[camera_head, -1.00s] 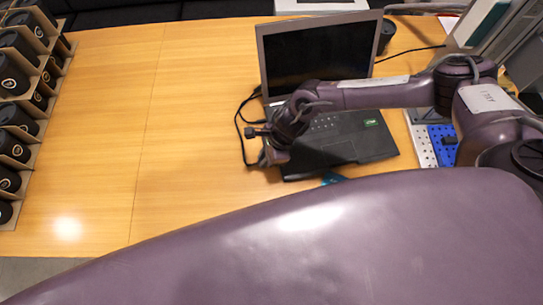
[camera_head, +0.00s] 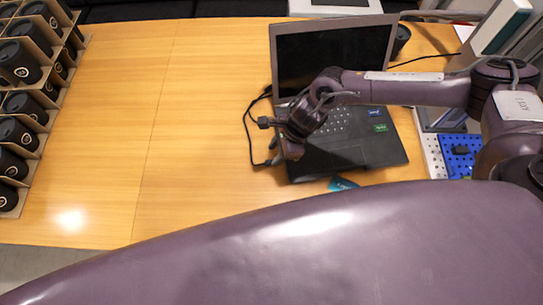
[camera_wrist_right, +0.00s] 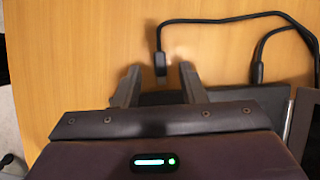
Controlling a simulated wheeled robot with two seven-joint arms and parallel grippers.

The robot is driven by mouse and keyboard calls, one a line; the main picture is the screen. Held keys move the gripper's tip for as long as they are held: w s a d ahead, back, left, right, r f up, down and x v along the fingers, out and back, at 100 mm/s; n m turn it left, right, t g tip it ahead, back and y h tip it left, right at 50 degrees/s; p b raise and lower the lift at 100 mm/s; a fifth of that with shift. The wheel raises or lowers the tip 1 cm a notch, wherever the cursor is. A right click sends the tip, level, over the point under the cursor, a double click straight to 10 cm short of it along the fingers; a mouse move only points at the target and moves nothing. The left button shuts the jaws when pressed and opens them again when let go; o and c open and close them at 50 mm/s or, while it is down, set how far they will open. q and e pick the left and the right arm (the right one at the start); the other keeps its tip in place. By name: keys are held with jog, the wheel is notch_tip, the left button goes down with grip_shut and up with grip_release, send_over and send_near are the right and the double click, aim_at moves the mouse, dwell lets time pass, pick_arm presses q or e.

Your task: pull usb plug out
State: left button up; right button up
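The black laptop (camera_head: 338,152) stands open on the wooden table, and a strip of its edge (camera_wrist_right: 262,100) shows in the right wrist view. My right gripper (camera_head: 284,157) is over the laptop's left edge in the head view. In the right wrist view its fingers (camera_wrist_right: 160,82) are spread apart. The dark USB plug (camera_wrist_right: 161,68) on a black cable lies between the fingertips, near the laptop edge, with no clear contact with either finger. Whether it sits in the port cannot be told. My left gripper is not in view.
A second black plug (camera_wrist_right: 258,72) sits at the laptop edge, right of the fingers. Black cable (camera_head: 247,130) loops left of the laptop. A blue perforated block (camera_head: 459,152) lies to the right. Racked black containers (camera_head: 22,105) line the left. The table's middle left is clear.

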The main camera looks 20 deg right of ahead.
jog(key=v, duration=0.3)
jog(key=shift+d+r, duration=0.15)
jog(key=shift+r, duration=0.05)
dwell(0.4)
